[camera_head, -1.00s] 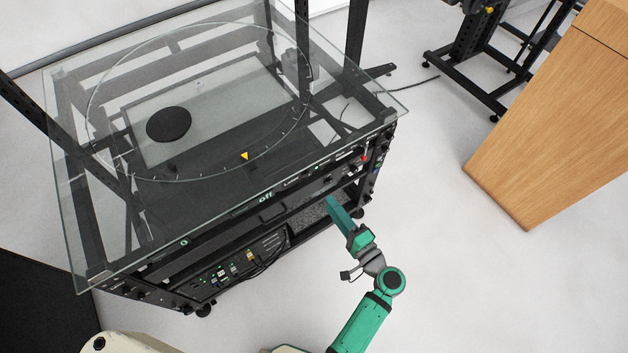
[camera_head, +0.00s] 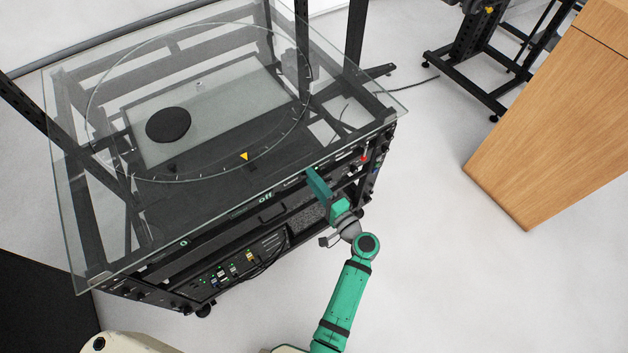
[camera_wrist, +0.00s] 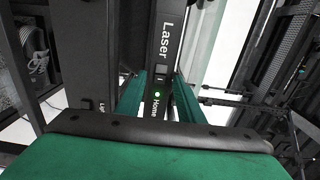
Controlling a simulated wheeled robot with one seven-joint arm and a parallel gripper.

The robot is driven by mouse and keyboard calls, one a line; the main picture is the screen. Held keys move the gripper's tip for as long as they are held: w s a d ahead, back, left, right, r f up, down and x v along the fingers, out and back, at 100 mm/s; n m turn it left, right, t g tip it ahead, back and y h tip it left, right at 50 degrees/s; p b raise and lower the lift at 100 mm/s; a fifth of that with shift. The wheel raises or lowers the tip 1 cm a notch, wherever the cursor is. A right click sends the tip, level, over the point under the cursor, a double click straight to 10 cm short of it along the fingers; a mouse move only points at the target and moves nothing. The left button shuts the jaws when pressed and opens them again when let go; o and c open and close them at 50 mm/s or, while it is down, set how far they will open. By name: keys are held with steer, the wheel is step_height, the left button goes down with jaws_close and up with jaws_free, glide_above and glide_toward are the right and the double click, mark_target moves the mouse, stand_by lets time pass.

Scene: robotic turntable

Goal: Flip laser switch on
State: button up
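My gripper (camera_wrist: 160,80) is open, with one green finger on each side of the switch strip and nothing held. In the head view my gripper (camera_head: 314,178) is at the front edge of the turntable rack (camera_head: 215,262) and hides part of the panel. I cannot tell whether the fingers touch the panel or which way the switch is set.
A glass top (camera_head: 90,255) overhangs the rack close above my gripper. A green "off" readout (camera_head: 265,197) and a red control (camera_head: 364,158) are along the front panel. A wooden cabinet (camera_head: 545,130) stands at the right, with clear floor (camera_head: 460,270) in front of it.

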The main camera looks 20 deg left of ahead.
steer(key=shift+a, duration=0.1)
jaws_close()
steer(key=shift+w+n+g+y, duration=0.2)
steer(key=shift+n+g+y, duration=0.3)
steer(key=shift+n+g, duration=0.15)
jaws_free()
steer(key=v, duration=1.1)
steer(key=shift+w+g, duration=0.1)
steer(key=shift+g, duration=0.15)
